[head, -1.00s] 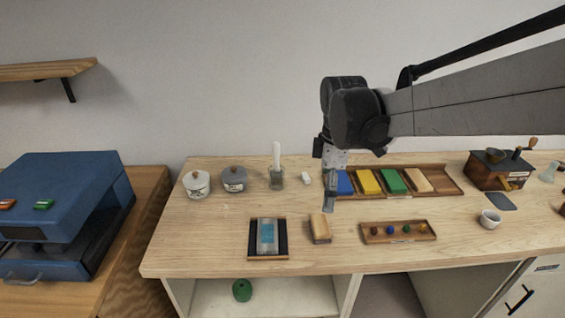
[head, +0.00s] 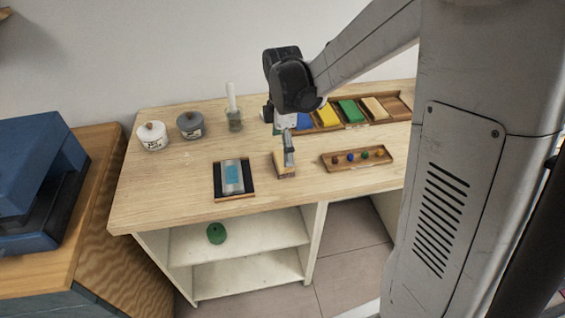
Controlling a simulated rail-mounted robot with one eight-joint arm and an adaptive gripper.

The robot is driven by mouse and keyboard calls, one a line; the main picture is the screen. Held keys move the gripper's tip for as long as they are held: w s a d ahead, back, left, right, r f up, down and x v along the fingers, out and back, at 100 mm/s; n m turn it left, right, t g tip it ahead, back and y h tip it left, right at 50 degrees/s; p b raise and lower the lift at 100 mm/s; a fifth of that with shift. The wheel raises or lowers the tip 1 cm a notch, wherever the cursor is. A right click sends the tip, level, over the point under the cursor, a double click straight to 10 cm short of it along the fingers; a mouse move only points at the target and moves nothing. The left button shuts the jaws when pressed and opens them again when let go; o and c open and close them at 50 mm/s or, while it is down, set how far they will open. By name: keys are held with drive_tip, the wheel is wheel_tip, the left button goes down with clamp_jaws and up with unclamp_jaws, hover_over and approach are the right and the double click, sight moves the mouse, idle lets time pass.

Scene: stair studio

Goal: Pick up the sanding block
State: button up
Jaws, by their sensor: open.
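A small tan block, which looks like the sanding block (head: 284,174), lies on the wooden worktop near its front edge. It sits between a dark tray with a blue-and-grey piece and a small wooden tray of coloured balls. My gripper (head: 289,160) points down at this block in the head view, and its fingers overlap the block's upper part in the picture. The gripper is open. The fingers and my arm hide part of the block, and I cannot tell whether they touch it.
The dark tray (head: 218,192) lies left of the block, the ball tray (head: 345,165) right. A long tray (head: 395,103) with coloured blocks stands behind. Bare worktop (head: 150,190) lies front left.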

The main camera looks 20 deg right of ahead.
drive_tip(key=shift+s+f, duration=0.15)
drive_tip(key=shift+f, duration=2.5)
drive_tip(key=c, duration=1.3)
